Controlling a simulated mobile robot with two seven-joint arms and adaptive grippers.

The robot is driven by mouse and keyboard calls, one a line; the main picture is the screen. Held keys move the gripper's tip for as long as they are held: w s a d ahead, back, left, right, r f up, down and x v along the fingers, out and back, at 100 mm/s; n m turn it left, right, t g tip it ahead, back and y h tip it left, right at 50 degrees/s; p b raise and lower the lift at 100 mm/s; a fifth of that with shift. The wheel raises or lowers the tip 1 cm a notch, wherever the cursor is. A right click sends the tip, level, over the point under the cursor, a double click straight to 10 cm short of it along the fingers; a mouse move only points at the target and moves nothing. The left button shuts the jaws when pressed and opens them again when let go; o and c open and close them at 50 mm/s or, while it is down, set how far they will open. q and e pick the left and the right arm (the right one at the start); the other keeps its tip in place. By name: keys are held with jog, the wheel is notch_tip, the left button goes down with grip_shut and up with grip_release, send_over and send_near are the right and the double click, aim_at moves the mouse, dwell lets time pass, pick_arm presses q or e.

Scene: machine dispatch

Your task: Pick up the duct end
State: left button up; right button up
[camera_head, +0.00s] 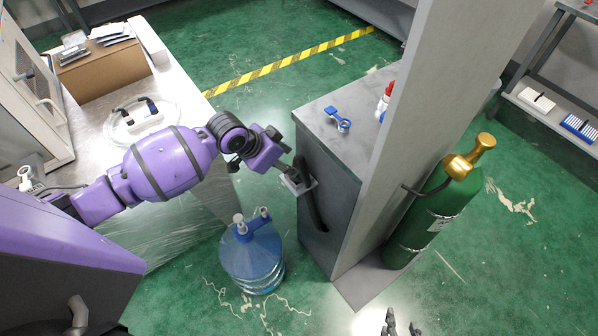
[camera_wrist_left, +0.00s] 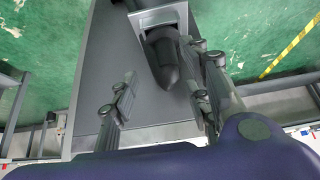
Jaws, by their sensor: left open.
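The duct end (camera_head: 308,196) is a dark, curved hose piece held in a light bracket (camera_head: 299,183) on the side of a grey cabinet. In the left wrist view the duct end (camera_wrist_left: 163,58) shows as a dark rounded tip under a grey holder (camera_wrist_left: 160,17). My left gripper (camera_head: 289,170) is at the bracket, beside the upper part of the duct end. In the wrist view its fingers (camera_wrist_left: 165,78) are apart, with the duct end beyond and between them; contact is not visible. My right gripper (camera_head: 401,324) shows only its fingertips at the bottom edge, spread and empty.
The grey cabinet (camera_head: 337,135) carries a blue tool (camera_head: 338,119) and a red-capped bottle (camera_head: 385,97). A tall panel (camera_head: 425,90) and a green gas cylinder (camera_head: 432,213) stand to its right. A blue water jug (camera_head: 252,258) stands on the floor below my left arm.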

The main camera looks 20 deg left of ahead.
aim_at(295, 166)
pick_arm(q)
jog(key=shift+w+x, duration=0.2)
jog(key=shift+x, duration=1.65)
jog(key=shift+w+x, duration=0.15)
jog(key=shift+x, duration=1.7)
